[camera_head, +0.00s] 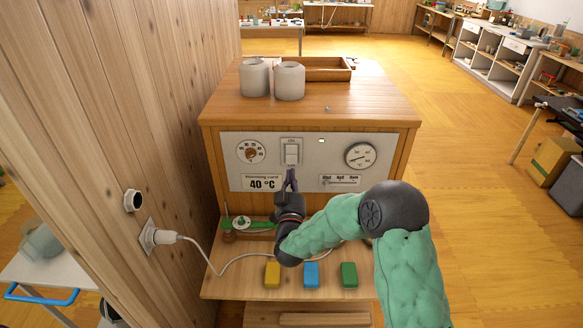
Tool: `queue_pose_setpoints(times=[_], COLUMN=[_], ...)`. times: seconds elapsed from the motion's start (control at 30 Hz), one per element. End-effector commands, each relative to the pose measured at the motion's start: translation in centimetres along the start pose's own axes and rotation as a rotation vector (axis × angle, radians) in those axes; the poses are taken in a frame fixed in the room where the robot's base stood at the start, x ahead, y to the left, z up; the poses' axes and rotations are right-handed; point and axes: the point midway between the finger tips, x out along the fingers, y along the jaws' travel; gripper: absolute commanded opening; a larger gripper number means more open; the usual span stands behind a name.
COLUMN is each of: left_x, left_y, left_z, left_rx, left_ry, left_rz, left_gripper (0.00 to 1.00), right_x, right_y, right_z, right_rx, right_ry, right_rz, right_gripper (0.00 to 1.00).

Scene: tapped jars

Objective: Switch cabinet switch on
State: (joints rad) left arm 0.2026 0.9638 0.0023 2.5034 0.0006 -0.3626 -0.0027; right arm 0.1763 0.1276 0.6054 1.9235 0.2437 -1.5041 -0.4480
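The wooden cabinet (400,158) stands in the middle with a pale control panel (225,150) on its front. The white switch (291,151) sits on a plate in the upper middle of the panel, with small lettering above it. I cannot tell its position for sure. My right gripper (290,174) points up at the panel, its dark fingertips together just below the switch. I cannot tell whether they touch the panel or the switch. It holds nothing that I can see. My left gripper is not in view.
Yellow (272,274), blue (311,274) and green (349,274) blocks lie on the lower shelf. A white plug (151,237) with its cable is at left; a wooden wall closes that side.

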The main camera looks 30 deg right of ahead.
Motion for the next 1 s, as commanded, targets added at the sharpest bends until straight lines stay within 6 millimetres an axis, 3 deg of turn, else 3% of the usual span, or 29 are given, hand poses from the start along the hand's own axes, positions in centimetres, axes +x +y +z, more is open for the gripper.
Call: queue_pose_setpoints(times=[0.1, 0.3, 1.0], left_x=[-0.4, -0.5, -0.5], left_y=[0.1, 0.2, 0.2], left_z=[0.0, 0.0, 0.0], left_rx=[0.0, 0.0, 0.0], left_ry=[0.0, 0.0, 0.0], left_rz=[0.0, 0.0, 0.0], left_gripper=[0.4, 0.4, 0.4], right_x=[-1.6, -2.9, -3.0], right_y=[0.0, 0.0, 0.0], right_z=[-0.5, -0.7, -0.7], right_rx=[0.0, 0.0, 0.0], right_ry=[-0.001, 0.0, 0.0], right_rz=[-0.001, 0.001, 0.001], right_gripper=[0.0, 0.0, 0.0])
